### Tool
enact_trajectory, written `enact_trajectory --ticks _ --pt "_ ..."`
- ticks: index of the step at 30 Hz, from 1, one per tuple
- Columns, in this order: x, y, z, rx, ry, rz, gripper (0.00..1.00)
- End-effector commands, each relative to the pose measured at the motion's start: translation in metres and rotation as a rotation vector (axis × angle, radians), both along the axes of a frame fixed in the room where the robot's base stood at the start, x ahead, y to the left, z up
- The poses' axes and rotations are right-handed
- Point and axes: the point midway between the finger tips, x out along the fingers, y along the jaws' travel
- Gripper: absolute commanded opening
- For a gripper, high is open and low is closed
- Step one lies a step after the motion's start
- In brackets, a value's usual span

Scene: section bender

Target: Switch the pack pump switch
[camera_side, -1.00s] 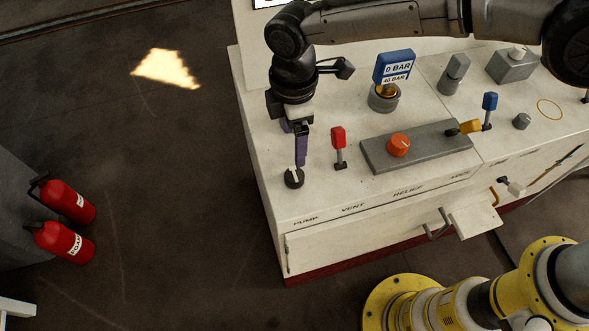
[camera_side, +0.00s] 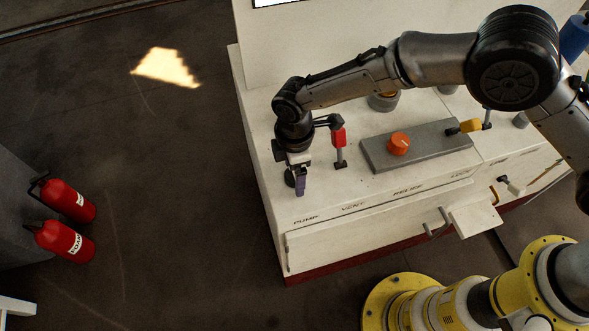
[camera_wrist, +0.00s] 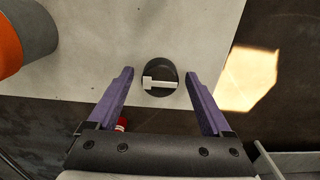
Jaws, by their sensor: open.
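The pump switch (camera_wrist: 160,78) is a round black knob with a white pointer bar, which lies nearly level across it in the wrist view. In the side view, the switch (camera_side: 289,180) sits at the left end of the panel, above the PUMP lettering, mostly hidden by my gripper (camera_side: 300,188). My gripper (camera_wrist: 160,73) is open with purple fingers. In the wrist view its fingertips lie on either side of the knob with a gap on each side. I cannot tell whether they are down at knob height.
A red lever (camera_side: 339,140) stands close right of my gripper. Beyond it, a grey plate (camera_side: 430,145) carries an orange knob (camera_side: 399,144). The white console (camera_side: 320,205) is bare in front of the switch. Red extinguishers (camera_side: 63,240) stand at the far left.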

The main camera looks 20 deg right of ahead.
Motion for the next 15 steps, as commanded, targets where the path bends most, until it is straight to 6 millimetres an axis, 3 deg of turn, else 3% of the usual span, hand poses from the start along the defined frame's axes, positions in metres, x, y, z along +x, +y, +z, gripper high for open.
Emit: enact_trajectory --ticks 4,15 --pt "-0.0001 -0.0001 0.0 0.0 0.0 0.0 0.82" --pt "-0.0001 -0.0001 0.0004 0.0 0.0 0.0 0.15"
